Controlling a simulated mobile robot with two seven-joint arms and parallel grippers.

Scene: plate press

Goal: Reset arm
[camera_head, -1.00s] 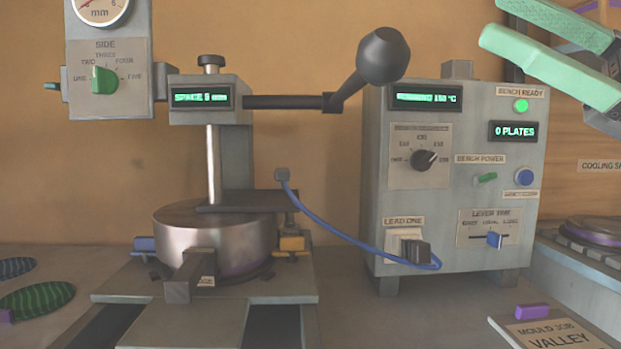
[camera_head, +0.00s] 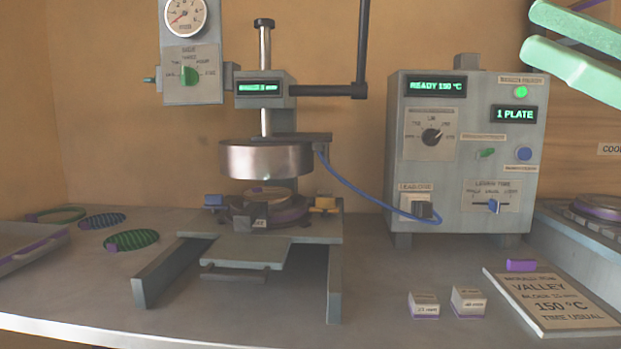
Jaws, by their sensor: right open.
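The press's dark lever arm (camera_head: 362,40) runs sideways from the press head (camera_head: 266,97) and then straight up. Its upper end is cut off by the top of the view. The round metal block (camera_head: 265,160) hangs raised above the lower mould (camera_head: 262,205), with a gap between them. My left gripper is not in view.
The control box (camera_head: 460,205) shows a ready readout and "1 PLATE". A blue cable (camera_head: 360,190) joins it to the block. A job card (camera_head: 550,300) and two small blocks (camera_head: 424,304) (camera_head: 468,301) lie front right. Oval mats (camera_head: 130,240) and a tray (camera_head: 28,248) are left.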

